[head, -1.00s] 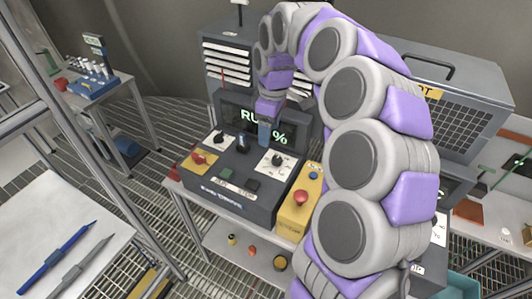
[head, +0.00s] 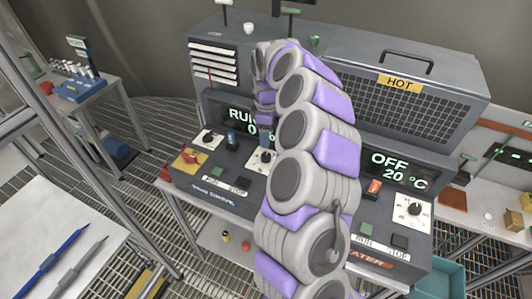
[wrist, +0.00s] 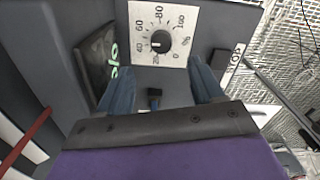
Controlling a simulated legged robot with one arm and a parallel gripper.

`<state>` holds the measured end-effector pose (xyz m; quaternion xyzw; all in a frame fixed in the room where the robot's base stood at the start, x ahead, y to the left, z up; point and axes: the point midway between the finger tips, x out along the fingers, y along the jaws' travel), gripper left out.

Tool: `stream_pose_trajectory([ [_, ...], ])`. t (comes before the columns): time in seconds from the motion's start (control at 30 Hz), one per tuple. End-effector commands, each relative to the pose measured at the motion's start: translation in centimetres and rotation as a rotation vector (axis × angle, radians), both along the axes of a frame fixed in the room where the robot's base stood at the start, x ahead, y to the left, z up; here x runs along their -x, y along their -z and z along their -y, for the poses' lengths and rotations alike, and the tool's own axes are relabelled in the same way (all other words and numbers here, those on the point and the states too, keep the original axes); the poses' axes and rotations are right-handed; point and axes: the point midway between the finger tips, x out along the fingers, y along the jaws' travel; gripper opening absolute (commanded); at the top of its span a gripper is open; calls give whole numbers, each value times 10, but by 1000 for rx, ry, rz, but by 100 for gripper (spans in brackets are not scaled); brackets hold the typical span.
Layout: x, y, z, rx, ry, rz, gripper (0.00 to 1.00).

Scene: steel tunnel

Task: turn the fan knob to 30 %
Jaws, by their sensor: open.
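The fan knob (wrist: 159,41) is a black knob on a white dial plate marked 0 to 100 %. In the wrist view it lies beyond my fingertips, roughly centred between them. Its pointer is too small to read surely. My gripper (wrist: 161,84) is open and empty, with blue-grey fingers spread on either side of the knob's line. In the head view my gripper (head: 265,140) is over the dial plate (head: 262,161), which my arm partly hides. The fan display (head: 240,117) reads "RU" and a 0, the rest hidden.
A dark blue switch (head: 232,140) and a red knob on a yellow plate (head: 189,157) are left of the dial. The heater panel (head: 400,168), reading OFF 20 °C, with its own dial (head: 412,210), is at right. A HOT cage (head: 400,95) stands behind.

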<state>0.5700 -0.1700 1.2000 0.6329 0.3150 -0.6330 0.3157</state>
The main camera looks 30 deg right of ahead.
Motion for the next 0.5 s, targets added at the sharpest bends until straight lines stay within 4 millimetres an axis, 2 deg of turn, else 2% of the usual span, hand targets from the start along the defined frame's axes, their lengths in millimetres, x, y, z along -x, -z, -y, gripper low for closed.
stream_pose_trajectory([
  [0.1, 2, 25, -1, -3, 0, -6, 67],
  [0.3, 2, 64, -2, -2, -1, -8, 67],
  [0.5, 1, 87, -1, 0, 0, -2, 67],
])
